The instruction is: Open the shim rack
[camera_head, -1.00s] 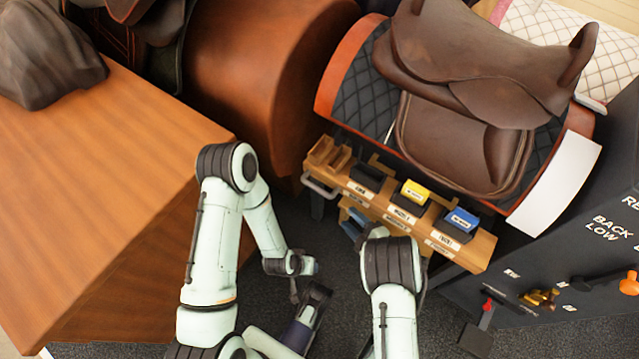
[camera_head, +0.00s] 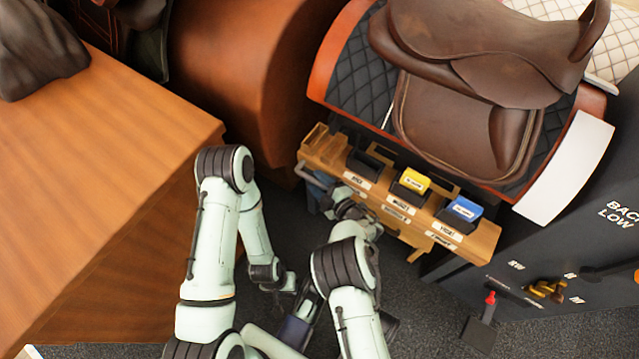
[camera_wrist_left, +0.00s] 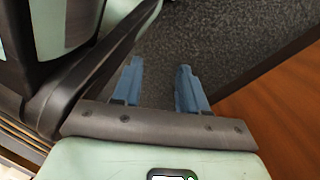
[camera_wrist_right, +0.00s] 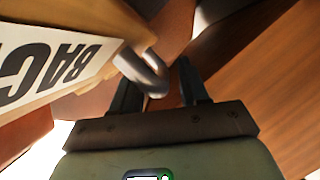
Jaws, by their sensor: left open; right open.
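The shim rack (camera_head: 402,208) is a long wooden unit below the saddle, with a row of dark bins along its top and white labels on its front. A grey metal handle (camera_head: 312,173) sits at its left end. My right gripper (camera_wrist_right: 157,72) is open close to this end. In the right wrist view the bent handle (camera_wrist_right: 146,72) reaches into the space between the open fingers; I cannot tell whether they touch it. A label with "BAC" shows beside it. My left gripper (camera_wrist_left: 160,72) is open and empty above the dark floor, away from the rack.
The rack holds a yellow block (camera_head: 414,181) and a blue block (camera_head: 465,208); its left bin looks empty. A brown saddle (camera_head: 480,60) is behind it. A wooden bench (camera_head: 100,190) stands left, a dark tool panel (camera_head: 560,255) right. Dark floor lies between.

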